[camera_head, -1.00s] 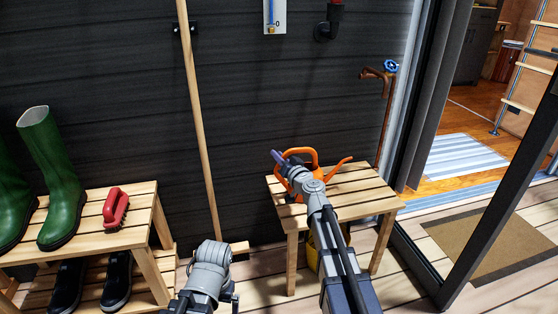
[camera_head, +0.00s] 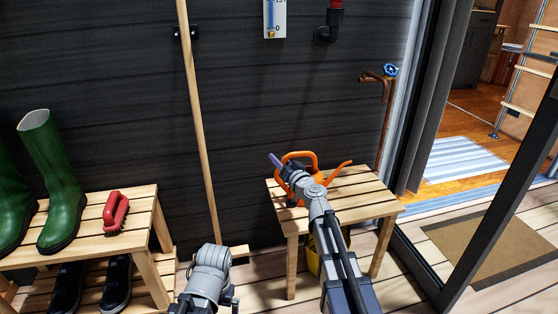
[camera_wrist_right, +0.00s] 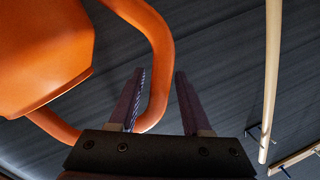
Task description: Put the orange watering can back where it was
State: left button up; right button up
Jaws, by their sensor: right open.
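The orange watering can (camera_head: 343,170) stands on the slatted wooden stool (camera_head: 365,203). Its spout points right, and my right arm hides much of its body. My right gripper (camera_head: 276,162) is at the can's left side, with a purple finger showing. In the right wrist view, my right gripper (camera_wrist_right: 159,95) is open. The can's body (camera_wrist_right: 40,50) fills the upper left. Its curved handle (camera_wrist_right: 159,40) passes down across the gap between the fingers and behind the left finger; contact cannot be told. My left arm shows at the bottom centre, but its gripper is not visible.
A wooden pole (camera_head: 197,120) leans on the dark wall behind, left of the stool. A bench with green boots (camera_head: 58,185) and a red brush (camera_head: 115,212) stands left. A yellow object (camera_head: 313,257) is under the stool. The glass door frame (camera_head: 500,165) stands right.

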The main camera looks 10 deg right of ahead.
jog(key=v, duration=1.1)
jog(key=shift+s, duration=0.1)
jog(key=s+a+f+n+g+y, duration=0.25)
jog(key=s+a+f+g, duration=0.3)
jog(key=a, duration=0.35)
jog(key=s+a+f+n+g+y, duration=0.2)
jog(key=s+a+f+n+g, duration=0.3)
jog(key=a, duration=0.5)
jog(key=s+a+f+g+h, duration=0.1)
jog(key=s+f+g+h, duration=0.3)
jog(key=s+f, duration=0.35)
jog(key=s+d+f+m+g+h, duration=0.1)
jog(key=s+d+f+g+h, duration=0.2)
jog(key=s+d+h, duration=0.2)
jog(key=s+h, duration=0.1)
jog(key=s, duration=0.1)
jog(key=shift+s, duration=0.3)
